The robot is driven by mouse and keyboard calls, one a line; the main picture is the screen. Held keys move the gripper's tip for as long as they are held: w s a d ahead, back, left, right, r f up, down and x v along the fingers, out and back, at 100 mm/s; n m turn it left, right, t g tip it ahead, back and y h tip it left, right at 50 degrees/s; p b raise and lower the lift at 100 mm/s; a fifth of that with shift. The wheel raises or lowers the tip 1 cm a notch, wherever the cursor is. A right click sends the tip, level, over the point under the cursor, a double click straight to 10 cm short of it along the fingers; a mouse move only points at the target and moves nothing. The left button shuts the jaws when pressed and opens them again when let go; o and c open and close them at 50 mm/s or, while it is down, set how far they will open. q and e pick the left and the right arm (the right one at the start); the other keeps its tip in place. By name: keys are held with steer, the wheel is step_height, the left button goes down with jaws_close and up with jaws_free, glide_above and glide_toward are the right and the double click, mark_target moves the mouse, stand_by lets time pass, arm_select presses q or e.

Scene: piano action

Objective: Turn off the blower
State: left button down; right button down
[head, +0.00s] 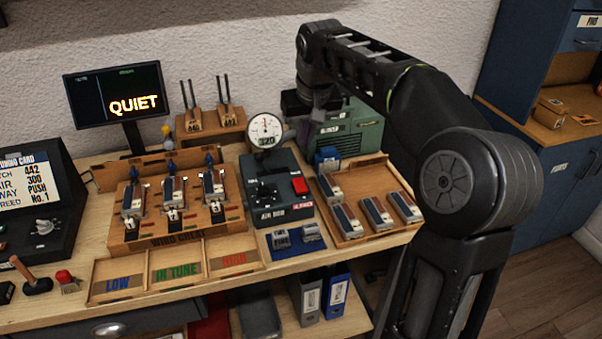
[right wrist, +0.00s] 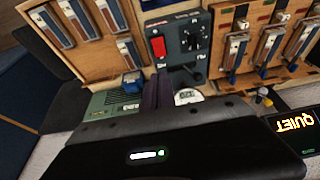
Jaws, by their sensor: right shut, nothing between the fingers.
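The blower (head: 352,128) is a green box with a small label on its front, standing at the back of the bench against the wall. In the right wrist view the blower (right wrist: 108,104) shows left of the fingers. My right gripper (head: 321,97) is shut and empty, at the blower's top left part; I cannot tell if it touches. Its fingers (right wrist: 158,92) also show in the right wrist view. A switch on the blower is not clear to see. The monitor (head: 117,95) reads QUIET. My left gripper is not in view.
The air box (head: 277,190), with a round gauge (head: 265,131) and red switch (head: 300,186), stands in front. The wind chest (head: 177,219) is left of it. A wooden tray (head: 345,225) of reeds lies right. Two tuning-fork-like tools (head: 207,118) stand behind.

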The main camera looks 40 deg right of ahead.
mark_target(300, 181)
steer(key=shift+s, duration=0.1)
steer(key=x, duration=0.4)
steer(key=p+x, duration=0.1)
steer(key=x, duration=0.8)
steer(key=shift+s+f, duration=0.2)
steer(key=shift+f, duration=0.35)
steer(key=shift+f, duration=0.1)
steer(key=shift+w+f+b, duration=0.1)
steer(key=shift+f+b, duration=0.2)
steer(key=shift+f, duration=0.05)
steer(key=shift+r, duration=0.2)
steer(key=shift+f, duration=0.1)
